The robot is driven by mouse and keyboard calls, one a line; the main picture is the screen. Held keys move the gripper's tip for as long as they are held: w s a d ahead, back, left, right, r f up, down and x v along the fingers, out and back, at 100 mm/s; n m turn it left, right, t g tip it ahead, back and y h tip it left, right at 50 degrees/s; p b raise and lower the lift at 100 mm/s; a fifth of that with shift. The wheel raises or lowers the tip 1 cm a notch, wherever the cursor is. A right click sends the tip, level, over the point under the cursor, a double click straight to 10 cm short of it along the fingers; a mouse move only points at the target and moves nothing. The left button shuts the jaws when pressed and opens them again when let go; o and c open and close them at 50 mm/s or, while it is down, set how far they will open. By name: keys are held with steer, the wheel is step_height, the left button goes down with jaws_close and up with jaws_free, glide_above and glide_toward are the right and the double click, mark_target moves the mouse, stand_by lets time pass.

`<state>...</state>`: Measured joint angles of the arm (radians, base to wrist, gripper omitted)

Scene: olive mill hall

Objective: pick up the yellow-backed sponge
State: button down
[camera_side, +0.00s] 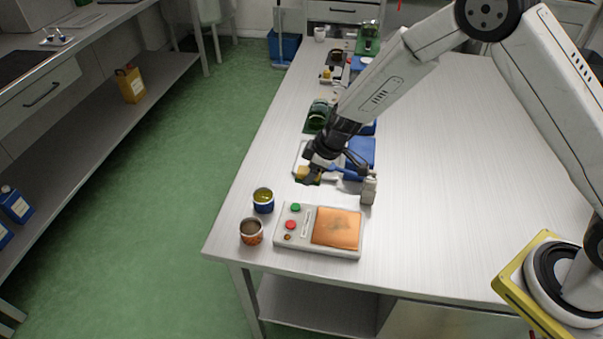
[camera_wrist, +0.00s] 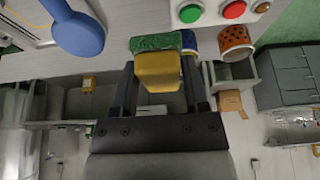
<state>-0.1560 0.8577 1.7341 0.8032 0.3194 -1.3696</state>
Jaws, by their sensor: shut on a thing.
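The yellow-backed sponge (camera_wrist: 158,74) is between the two fingers of my gripper (camera_wrist: 157,88) in the wrist view. Its yellow part faces the camera and its green side (camera_wrist: 155,42) lies beyond. In the side view my gripper (camera_side: 313,173) is low over the near part of the table, shut on the sponge (camera_side: 305,175), which is partly hidden by the fingers. I cannot tell from this angle how far the sponge is from the tabletop.
In front stands a push-button box (camera_side: 283,242) with an orange pad (camera_side: 337,228). A blue cup (camera_side: 263,206) and an orange patterned cup (camera_side: 251,238) stand to its left. A blue round-headed tool (camera_wrist: 80,32) is close by. The table's right side (camera_side: 460,190) is clear.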

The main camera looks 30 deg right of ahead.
steer(key=s+d+r, duration=0.1)
steer(key=s+r, duration=0.2)
steer(key=s, duration=0.5)
steer(key=shift+d+r, duration=0.3)
steer(key=c, duration=0.8)
jaws_free()
steer(key=shift+c, duration=0.2)
steer(key=c, duration=0.4)
steer(key=shift+s+d+f, duration=0.1)
steer(key=shift+d+f, duration=0.25)
steer(key=shift+f, duration=0.2)
steer(key=shift+s+d+f, duration=0.1)
steer(key=shift+d+f, duration=0.2)
steer(key=shift+f, duration=0.25)
